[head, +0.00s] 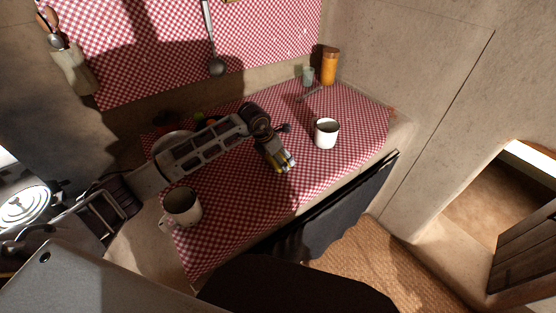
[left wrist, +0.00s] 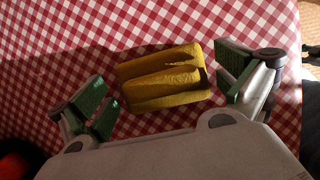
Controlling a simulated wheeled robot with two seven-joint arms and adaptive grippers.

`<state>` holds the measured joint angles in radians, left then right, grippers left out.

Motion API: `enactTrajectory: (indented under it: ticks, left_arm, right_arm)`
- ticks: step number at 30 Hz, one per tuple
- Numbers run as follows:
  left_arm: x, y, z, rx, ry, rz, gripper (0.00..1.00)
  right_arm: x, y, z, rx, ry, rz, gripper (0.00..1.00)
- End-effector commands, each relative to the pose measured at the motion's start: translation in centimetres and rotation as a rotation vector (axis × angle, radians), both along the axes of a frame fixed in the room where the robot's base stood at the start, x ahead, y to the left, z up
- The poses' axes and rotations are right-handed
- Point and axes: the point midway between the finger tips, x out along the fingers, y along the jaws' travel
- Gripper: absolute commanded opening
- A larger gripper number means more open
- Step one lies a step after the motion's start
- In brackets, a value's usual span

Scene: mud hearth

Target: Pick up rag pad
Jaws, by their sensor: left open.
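The rag pad (left wrist: 165,78) looks like a folded yellow cloth block. It lies on the red-and-white checked cloth (left wrist: 150,30), between the spread fingers of my left gripper (left wrist: 168,88) in the left wrist view. The green-padded fingers are open, with a visible gap on each side of the pad. In the head view my left gripper (head: 277,158) points down over the middle of the checked counter and largely hides the pad. My right gripper is not in view.
A white mug (head: 326,133) stands right of the gripper and another mug (head: 183,207) stands at the near left. An orange jar (head: 329,66) and a small green cup (head: 308,75) stand at the back. A dark cloth (head: 335,215) hangs off the front edge.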

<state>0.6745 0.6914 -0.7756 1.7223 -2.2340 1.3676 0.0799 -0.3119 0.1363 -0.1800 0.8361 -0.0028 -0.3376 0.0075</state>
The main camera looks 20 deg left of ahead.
Motion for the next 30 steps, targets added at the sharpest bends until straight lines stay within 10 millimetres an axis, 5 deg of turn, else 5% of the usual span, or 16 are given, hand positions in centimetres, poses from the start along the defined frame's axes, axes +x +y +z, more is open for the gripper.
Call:
enactTrajectory:
  ticks: [11, 19, 30]
  left_arm:
    - [-0.01, 0.0, 0.02, 0.0, 0.0, 0.0, 1.0]
    - [-0.01, 0.0, 0.02, 0.0, 0.0, 0.0, 0.65]
    - [0.03, 0.01, 0.38, -0.001, -0.001, 0.0, 0.65]
  right_arm:
    - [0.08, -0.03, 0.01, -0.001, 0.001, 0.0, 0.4]
    - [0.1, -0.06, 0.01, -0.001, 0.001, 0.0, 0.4]
    - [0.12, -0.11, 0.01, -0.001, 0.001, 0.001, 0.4]
